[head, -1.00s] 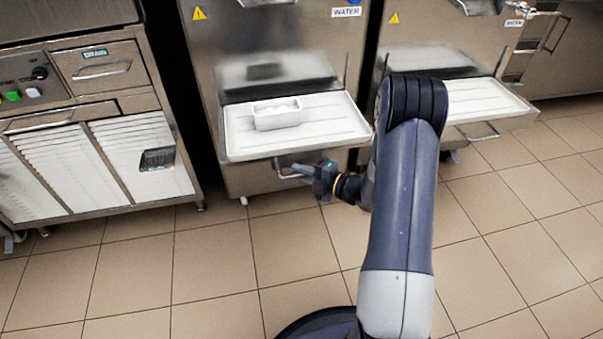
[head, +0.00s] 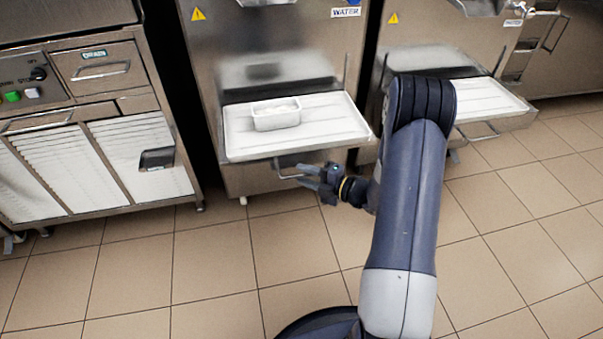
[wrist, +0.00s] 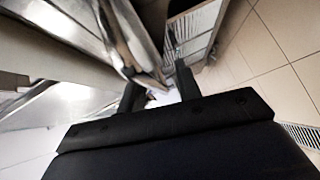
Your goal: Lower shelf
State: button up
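The shelf (head: 340,135) is a white ribbed tray on the front of the middle freezer. A white rectangular container (head: 277,120) stands on its left half. A metal bar handle (head: 286,174) shows below the shelf's front edge. My gripper (head: 306,177) is just right of and beside this handle, below the shelf. Its two fingers are spread apart. The wrist view also shows my gripper (wrist: 158,86) with a gap between the fingers and metal parts beyond them. I cannot tell whether a finger touches the handle.
A second freezer with its own white shelf (head: 490,100) stands to the right, partly behind my arm. A counter cabinet (head: 90,120) with louvred doors stands at the left. The tiled floor (head: 210,270) in front is clear.

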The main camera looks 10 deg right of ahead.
jog(key=p+v, duration=0.1)
jog(key=v, duration=0.8)
jog(key=shift+a, duration=0.1)
jog(key=x, duration=0.7)
jog(key=r+x, duration=0.1)
jog(key=x, duration=0.2)
jog(key=shift+w+a, duration=0.25)
jog(key=shift+w, duration=0.1)
jog(key=shift+r, duration=0.3)
jog(key=shift+s, duration=0.1)
